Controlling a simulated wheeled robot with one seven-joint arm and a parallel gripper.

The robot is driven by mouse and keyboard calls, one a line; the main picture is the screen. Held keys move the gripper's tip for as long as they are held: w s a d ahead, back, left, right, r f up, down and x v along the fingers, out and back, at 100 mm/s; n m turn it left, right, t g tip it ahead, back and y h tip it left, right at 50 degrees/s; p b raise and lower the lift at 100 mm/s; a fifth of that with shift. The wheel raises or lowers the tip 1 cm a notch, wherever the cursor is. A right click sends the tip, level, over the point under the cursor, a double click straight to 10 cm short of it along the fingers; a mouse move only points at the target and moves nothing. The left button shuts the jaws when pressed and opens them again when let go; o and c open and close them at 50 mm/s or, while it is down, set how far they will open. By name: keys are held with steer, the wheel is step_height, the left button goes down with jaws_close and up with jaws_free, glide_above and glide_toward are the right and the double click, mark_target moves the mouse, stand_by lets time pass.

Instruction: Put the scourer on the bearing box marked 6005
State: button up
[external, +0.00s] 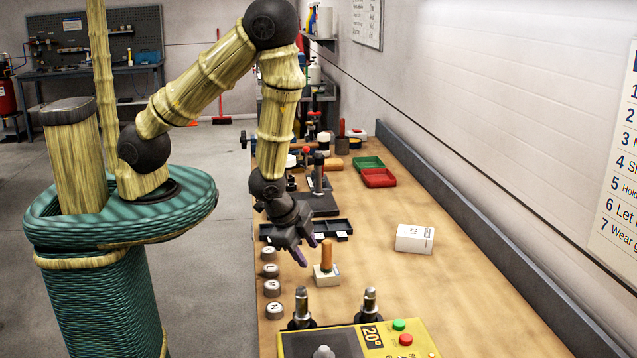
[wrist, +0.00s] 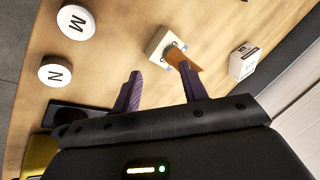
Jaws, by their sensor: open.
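My gripper (external: 306,250) is open and empty, just left of and near the handle in the external view. Its purple fingers (wrist: 160,88) are apart.
Several round lettered caps (external: 273,288) line the bench's left edge. A yellow control box (external: 405,342) and two dark metal posts stand in front. A black divided tray (external: 330,229), a red bin (external: 378,178) and a green bin (external: 367,162) are behind. Bench around the white box is clear.

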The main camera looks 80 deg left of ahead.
steer(key=s+a+r+n+h, duration=0.1)
steer(key=r+n, duration=0.1)
steer(key=r, duration=0.4)
steer(key=s+a+r+n+g, duration=0.1)
steer(key=s+a+r+n, duration=0.1)
steer(key=r, duration=0.5)
steer(key=s+a+r+n+g+h, duration=0.1)
steer(key=s+r+n, duration=0.1)
steer(key=r, duration=0.4)
steer(key=shift+s+a+r+n+h, duration=0.15)
steer(key=shift+a+r+n+h, duration=0.2)
steer(key=shift+n, duration=0.25)
steer(key=b+x, duration=0.3)
steer(key=shift+s+f, duration=0.1)
steer(key=shift+s, duration=0.25)
